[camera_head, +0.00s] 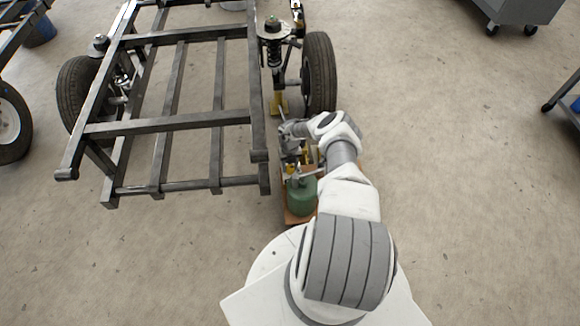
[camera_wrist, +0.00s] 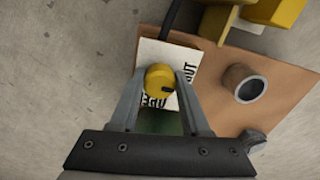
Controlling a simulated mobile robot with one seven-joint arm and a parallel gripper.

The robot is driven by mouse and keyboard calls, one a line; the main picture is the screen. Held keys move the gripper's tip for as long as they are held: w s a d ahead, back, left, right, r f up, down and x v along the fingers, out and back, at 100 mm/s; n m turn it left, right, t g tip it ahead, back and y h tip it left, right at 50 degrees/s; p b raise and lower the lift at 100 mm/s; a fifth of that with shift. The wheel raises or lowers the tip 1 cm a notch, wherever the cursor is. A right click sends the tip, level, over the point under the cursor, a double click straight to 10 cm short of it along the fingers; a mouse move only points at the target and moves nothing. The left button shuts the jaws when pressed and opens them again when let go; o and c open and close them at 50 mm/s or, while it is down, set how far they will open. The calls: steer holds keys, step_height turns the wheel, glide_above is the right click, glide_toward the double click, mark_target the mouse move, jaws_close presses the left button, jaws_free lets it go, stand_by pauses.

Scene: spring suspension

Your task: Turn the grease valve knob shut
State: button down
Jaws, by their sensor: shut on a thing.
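The grease valve knob (camera_wrist: 160,78) is a round yellow knob with a dark mark near its lower right edge, seen in the wrist view. It stands in front of a white label plate (camera_wrist: 150,50) with black lettering, partly readable as "UT" at the right. My gripper (camera_wrist: 158,82) has one finger on each side of the knob and is shut on it. In the head view my gripper (camera_head: 290,132) is small and the knob cannot be made out there. A green container (camera_head: 302,195) stands below my forearm on a brown board.
The brown board (camera_wrist: 285,75) carries a grey pipe end (camera_wrist: 245,83) to the right of the knob and yellow parts (camera_wrist: 275,10) at the top. A dark steel frame (camera_head: 190,120) with wheels is close on the left. Open floor (camera_head: 450,180) lies to the right.

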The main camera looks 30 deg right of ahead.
mark_target(290, 166)
steer(key=shift+n, duration=0.6)
steer(key=shift+c, duration=1.9)
jaws_free()
step_height(290, 166, up, 18)
steer(key=p, duration=0.7)
steer(key=shift+f+p, duration=0.25)
steer(key=shift+p, duration=0.15)
steer(key=shift+w, duration=0.1)
